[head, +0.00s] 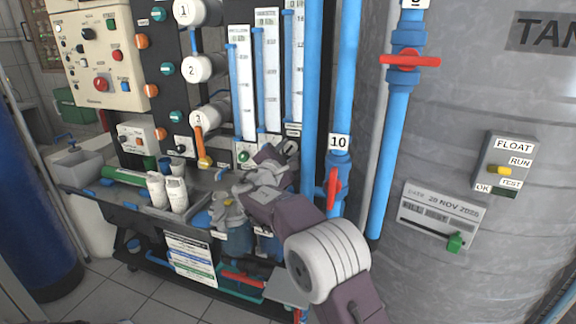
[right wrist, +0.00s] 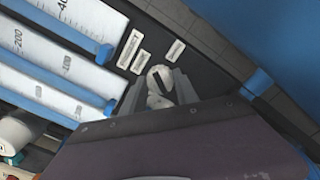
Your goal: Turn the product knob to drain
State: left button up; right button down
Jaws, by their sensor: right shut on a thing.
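A small round pale knob (right wrist: 159,77) with a dark slot sits on the dark panel below the tall scales, seen in the right wrist view. I take it for the product knob. My right gripper (right wrist: 158,94) is shut on it, one finger on each side. In the head view my right gripper (head: 288,150) reaches up to the panel, just below the rightmost scale, and its own wrist hides most of the knob. My left gripper is not in view.
A green knob (head: 243,156) is just left of my wrist. Blue pipes with a red valve handle (head: 333,188) stand close to the right of my arm. A grey tank (head: 480,90) fills the right side. White bottles (head: 177,194) stand on the shelf at left.

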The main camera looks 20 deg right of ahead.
jog(key=m+b, duration=0.3)
jog(key=b, duration=0.1)
jog(key=m+b, duration=0.2)
jog(key=shift+f+m, duration=0.3)
jog(key=m+b, duration=0.2)
jog(key=m, duration=0.1)
jog(key=shift+r, duration=0.1)
jog(key=shift+r+m+b, duration=0.1)
jog(key=shift+m+b, duration=0.65)
jog(key=shift+m, duration=0.45)
jog(key=c, duration=0.9)
grip_release()
jog(key=shift+c, duration=0.2)
